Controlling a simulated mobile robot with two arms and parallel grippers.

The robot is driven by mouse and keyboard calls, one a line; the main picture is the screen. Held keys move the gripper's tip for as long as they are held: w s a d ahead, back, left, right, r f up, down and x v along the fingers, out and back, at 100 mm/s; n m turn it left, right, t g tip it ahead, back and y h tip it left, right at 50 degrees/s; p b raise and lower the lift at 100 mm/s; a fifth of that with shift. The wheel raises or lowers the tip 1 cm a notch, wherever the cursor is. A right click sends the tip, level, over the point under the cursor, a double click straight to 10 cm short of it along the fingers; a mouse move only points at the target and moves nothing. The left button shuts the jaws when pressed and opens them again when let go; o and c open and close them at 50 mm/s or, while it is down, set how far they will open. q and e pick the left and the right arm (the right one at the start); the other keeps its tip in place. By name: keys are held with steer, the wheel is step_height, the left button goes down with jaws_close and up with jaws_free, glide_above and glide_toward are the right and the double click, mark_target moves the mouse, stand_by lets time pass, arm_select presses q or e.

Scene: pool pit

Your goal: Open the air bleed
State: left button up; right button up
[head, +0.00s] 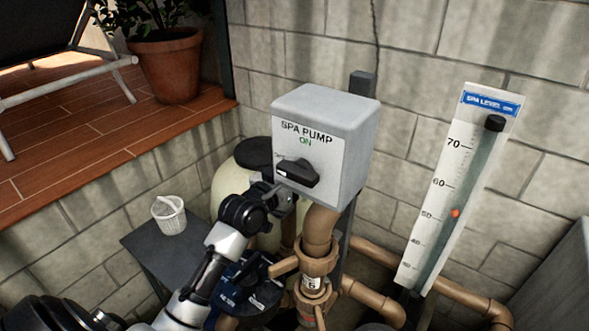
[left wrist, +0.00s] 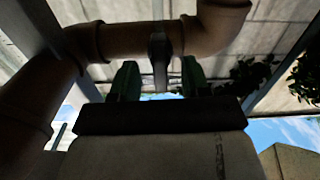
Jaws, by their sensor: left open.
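My left gripper (head: 284,199) is just below the front of the grey spa pump box and in front of the brown pipework. In the left wrist view its two dark green fingers (left wrist: 160,80) stand apart, so it is open. A dark narrow tab (left wrist: 159,60) on a brown pipe (left wrist: 125,40) shows between the fingers; I cannot tell whether they touch it. No part is labelled as the air bleed, and I cannot tell whether this tab is it. A brown valve handle (head: 284,266) sits on the pipework below the gripper. My right gripper is not in view.
The spa pump box (head: 350,135) reads ON and has a black knob (head: 298,172). A spa level gauge (head: 450,190) stands at the right, its red marker near 50. A white basket (head: 169,219) sits on a dark stand (head: 150,245). Block walls close in the pit.

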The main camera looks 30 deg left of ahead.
arm_select(q)
steer(key=s+p, duration=0.1)
steer(key=s, duration=0.6)
steer(key=shift+a+p, duration=0.3)
steer(key=shift+p, duration=0.1)
steer(key=shift+f, duration=0.1)
